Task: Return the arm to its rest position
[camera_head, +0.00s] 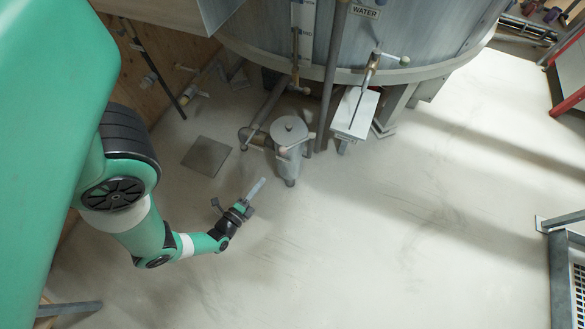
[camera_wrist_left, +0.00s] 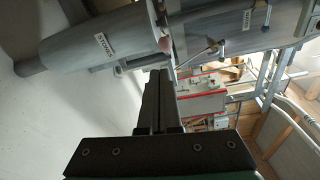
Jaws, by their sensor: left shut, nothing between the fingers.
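My left arm comes in from the left in the head view, bent at the elbow and reaching toward the middle of the floor. Its left gripper (camera_head: 257,187) points up and to the right, in front of the grey cylindrical canister (camera_head: 289,132) and apart from it. In the left wrist view the gripper's two dark fingers (camera_wrist_left: 159,82) lie together, shut with nothing between them. My right gripper is in neither view.
The large grey mixer tank (camera_head: 400,35) with a WATER label stands at the back. A white box (camera_head: 354,113) hangs by its rim. A square floor plate (camera_head: 206,156) lies left of the canister. A metal frame (camera_head: 563,270) stands at the right. The middle floor is clear.

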